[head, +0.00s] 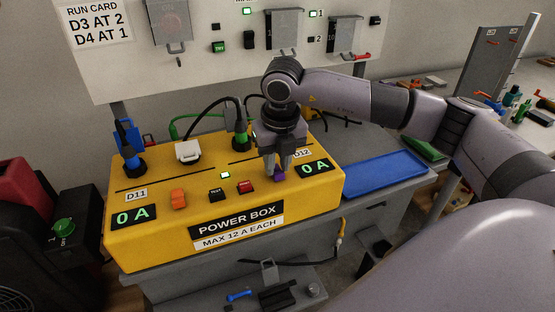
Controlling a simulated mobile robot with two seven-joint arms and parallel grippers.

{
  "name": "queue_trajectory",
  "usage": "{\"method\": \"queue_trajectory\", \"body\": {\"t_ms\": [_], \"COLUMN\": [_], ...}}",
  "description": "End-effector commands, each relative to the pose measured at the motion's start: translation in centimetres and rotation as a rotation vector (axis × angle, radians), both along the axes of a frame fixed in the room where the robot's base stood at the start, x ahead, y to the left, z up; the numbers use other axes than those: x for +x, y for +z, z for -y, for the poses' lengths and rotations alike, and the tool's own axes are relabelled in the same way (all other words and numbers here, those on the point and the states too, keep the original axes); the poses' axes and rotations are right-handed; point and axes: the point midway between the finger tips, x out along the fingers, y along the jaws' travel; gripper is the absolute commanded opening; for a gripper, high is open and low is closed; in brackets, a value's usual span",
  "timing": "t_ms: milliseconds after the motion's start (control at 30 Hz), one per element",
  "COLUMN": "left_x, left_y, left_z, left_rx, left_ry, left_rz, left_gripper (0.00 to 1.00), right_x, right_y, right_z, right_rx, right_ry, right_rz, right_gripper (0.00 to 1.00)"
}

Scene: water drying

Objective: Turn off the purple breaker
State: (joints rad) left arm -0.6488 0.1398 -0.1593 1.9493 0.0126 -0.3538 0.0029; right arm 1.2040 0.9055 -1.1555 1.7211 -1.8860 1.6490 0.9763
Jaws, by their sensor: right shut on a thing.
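The yellow power box (150,245) stands on a grey bench. The purple breaker (279,173) is on its top at the right, below the D12 label. My right gripper (278,172) reaches down over it, with its fingers shut on the purple breaker, which they partly hide. I cannot tell which way the breaker is switched. My left gripper is not in view.
A red button (245,187) and a black test button (216,195) sit between the breakers. Plugs and cables rise from the box's back edge. A blue tray (385,172) lies to the right. A white panel (120,60) with switches stands behind.

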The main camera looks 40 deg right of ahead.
Motion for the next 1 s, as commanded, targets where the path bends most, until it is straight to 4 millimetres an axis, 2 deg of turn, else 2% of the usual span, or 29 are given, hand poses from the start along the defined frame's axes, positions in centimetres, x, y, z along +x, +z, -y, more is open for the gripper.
{"method": "queue_trajectory", "body": {"t_ms": [100,133,200,467,567,900,1000], "left_x": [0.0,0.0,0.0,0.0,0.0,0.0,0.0], "left_y": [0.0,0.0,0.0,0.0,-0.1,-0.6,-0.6], "left_z": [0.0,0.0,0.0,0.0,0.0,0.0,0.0], "left_rx": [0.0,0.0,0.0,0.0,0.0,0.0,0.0], "left_ry": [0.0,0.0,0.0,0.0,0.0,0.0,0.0], "left_rz": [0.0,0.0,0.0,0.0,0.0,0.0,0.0], "left_gripper": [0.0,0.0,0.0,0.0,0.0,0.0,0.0], "right_x": [0.0,0.0,0.0,0.0,0.0,-0.7,-0.8], "right_y": [0.1,0.1,0.1,0.1,0.7,5.8,6.8], "right_z": [0.1,0.1,0.1,0.0,0.0,-0.2,-0.2], "right_rx": [0.0,0.0,0.0,0.0,0.001,0.001,0.001], "right_ry": [-0.002,-0.002,-0.002,-0.001,-0.001,0.0,-0.001], "right_rz": [0.002,0.002,0.002,0.002,0.004,0.005,0.004], "right_gripper": [0.0,0.35,0.51,0.51,0.51,0.51,0.51]}}
